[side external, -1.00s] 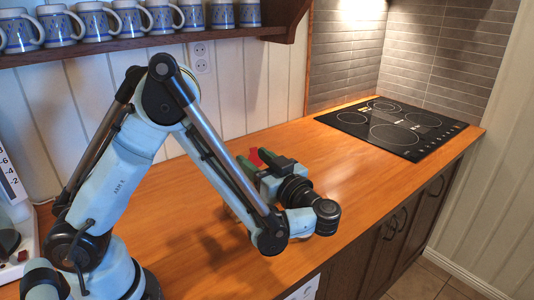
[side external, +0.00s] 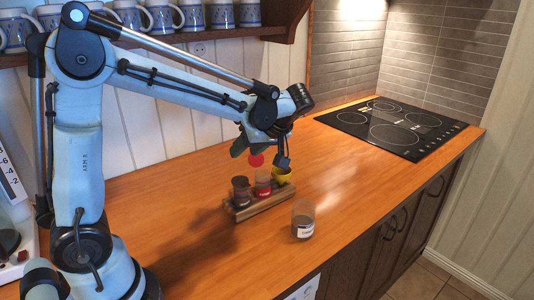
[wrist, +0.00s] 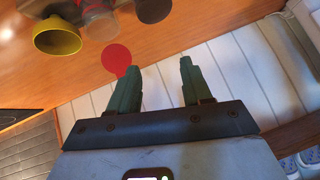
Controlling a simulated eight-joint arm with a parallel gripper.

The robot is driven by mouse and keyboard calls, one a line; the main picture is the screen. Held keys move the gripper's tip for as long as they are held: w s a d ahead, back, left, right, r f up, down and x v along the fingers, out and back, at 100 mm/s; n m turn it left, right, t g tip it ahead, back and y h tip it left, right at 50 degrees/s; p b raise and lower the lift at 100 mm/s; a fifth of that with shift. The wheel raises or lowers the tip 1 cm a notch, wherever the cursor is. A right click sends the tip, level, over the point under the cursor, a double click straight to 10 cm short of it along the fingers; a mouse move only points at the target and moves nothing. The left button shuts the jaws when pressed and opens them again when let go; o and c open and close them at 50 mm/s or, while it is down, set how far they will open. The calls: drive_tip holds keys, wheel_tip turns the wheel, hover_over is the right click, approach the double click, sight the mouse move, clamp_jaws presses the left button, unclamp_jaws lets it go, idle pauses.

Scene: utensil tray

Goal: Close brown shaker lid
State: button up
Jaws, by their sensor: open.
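A dark brown shaker (side external: 241,190) stands at the left end of a small wooden rack (side external: 262,204), beside a red shaker (side external: 263,188) and a yellow one (side external: 282,176). A separate translucent brownish jar (side external: 303,222) with a white label stands in front of the rack. I cannot tell how the brown lid sits. A round red lid (side external: 256,160) shows above the rack, and in the wrist view (wrist: 116,58) it is by the left finger. My gripper (wrist: 158,65) is open, with nothing between its green fingers, above and behind the rack. The yellow cup (wrist: 57,38) also shows there.
A black cooktop (side external: 390,128) is set in the far right of the wooden counter (side external: 370,185). Blue-patterned mugs (side external: 221,14) stand on a wall shelf above. The panelled wall lies close behind my gripper.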

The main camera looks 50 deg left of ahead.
sight(247, 186)
wheel_tip(247, 186, up, 7)
drive_tip(key=s+d+n+t+h, duration=0.1)
drive_tip(key=s+d+t+h, duration=0.15)
drive_tip(key=h, duration=0.55)
drive_tip(key=shift+g, duration=0.35)
wheel_tip(247, 186, down, 12)
drive_tip(key=shift+d+f, duration=0.1)
clamp_jaws()
drive_tip(key=c, duration=0.9)
unclamp_jaws()
drive_tip(key=o, duration=0.9)
